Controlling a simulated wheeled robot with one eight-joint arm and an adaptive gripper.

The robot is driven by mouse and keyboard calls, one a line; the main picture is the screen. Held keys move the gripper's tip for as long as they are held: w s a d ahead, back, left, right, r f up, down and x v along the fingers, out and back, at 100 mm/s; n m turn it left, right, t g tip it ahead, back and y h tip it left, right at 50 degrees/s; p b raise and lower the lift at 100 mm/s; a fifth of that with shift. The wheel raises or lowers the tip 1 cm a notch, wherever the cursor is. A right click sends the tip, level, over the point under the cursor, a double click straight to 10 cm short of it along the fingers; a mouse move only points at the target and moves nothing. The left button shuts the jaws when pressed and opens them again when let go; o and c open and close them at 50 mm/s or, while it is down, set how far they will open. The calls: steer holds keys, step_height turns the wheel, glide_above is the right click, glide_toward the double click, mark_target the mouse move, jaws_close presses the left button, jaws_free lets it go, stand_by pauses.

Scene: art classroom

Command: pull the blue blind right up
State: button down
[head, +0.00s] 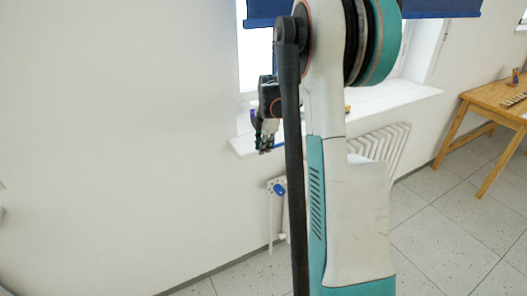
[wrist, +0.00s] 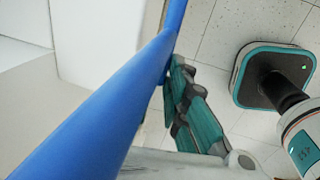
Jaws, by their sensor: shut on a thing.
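The blue blind (head: 440,8) shows at the top of the head view across the window. Its lower edge is well above the sill, and my arm hides its middle. My gripper (head: 264,143) is low by the left end of the sill, with a small blue piece beside its fingertips. In the wrist view, a smooth blue bar (wrist: 110,105) runs from lower left to top centre. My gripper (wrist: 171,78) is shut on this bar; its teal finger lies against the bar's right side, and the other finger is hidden. How the bar joins the blind cannot be seen.
The white window sill (head: 405,98) juts out below the blind, with a radiator (head: 388,145) under it. A wooden table (head: 490,97) stands at the right. The tiled floor (head: 440,232) between is clear.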

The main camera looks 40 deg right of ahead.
step_height(320, 180, up, 62)
steer(key=p, duration=3.2)
steer(key=shift+f+p, duration=0.15)
steer(key=shift+p, duration=0.15)
steer(key=shift+s, duration=0.1)
steer(key=c, duration=1.6)
jaws_free()
steer(key=shift+w, duration=0.2)
steer(key=shift+c, duration=0.2)
steer(key=shift+o, duration=0.2)
steer(key=shift+s, duration=0.1)
step_height(320, 180, up, 12)
steer(key=s, duration=0.2)
steer(key=shift+s+a+f, duration=0.15)
steer(key=shift+s+a, duration=0.05)
steer(key=shift+a, duration=0.1)
